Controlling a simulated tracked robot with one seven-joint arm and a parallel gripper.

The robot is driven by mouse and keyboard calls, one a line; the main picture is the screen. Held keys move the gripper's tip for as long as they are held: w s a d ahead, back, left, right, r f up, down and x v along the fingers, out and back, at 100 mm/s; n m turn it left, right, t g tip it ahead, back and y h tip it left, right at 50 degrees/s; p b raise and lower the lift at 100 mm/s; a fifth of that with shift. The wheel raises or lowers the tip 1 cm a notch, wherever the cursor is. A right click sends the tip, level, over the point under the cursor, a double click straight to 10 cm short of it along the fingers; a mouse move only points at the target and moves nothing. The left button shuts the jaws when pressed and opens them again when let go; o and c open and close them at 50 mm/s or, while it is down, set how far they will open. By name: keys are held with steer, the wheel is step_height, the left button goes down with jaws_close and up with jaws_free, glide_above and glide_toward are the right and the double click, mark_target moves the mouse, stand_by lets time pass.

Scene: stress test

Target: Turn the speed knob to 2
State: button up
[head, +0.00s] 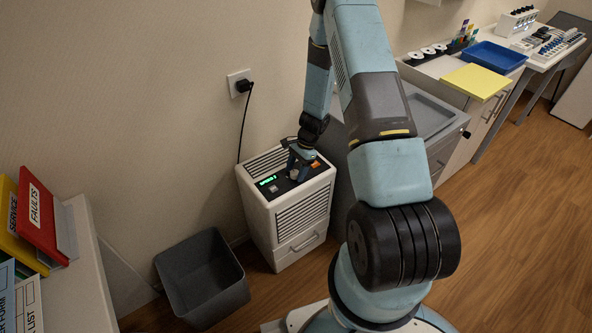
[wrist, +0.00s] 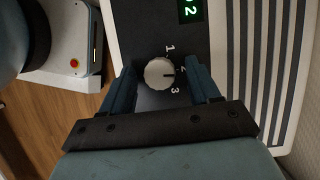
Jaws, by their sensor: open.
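The speed knob (wrist: 159,73) is a round, light grey, ridged dial on a dark panel (wrist: 150,20). The numbers 1, 2 and 3 run around its right side. Its dark pointer line faces right, at or close to the 2, which is partly hard to read. A green display (wrist: 190,10) above it shows a 2. My gripper (wrist: 161,71) is open, with one finger on each side of the knob and a visible gap to it. In the head view my gripper (head: 299,158) is over the top of the white slatted unit (head: 258,205).
A grey bin (head: 200,280) stands left of the unit. A plug (head: 243,86) with a black cord is in the wall behind. A grey-topped cabinet (head: 430,115) stands to the right. A shelf with red and yellow binders (head: 40,215) is at left. Floor at right is clear.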

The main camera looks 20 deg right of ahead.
steer(key=c, duration=1)
steer(key=shift+n, duration=0.6)
steer(key=o, duration=1)
steer(key=shift+r, duration=0.1)
steer(key=v, duration=1.3)
steer(key=shift+w+r, duration=0.25)
steer(key=shift+w, duration=0.05)
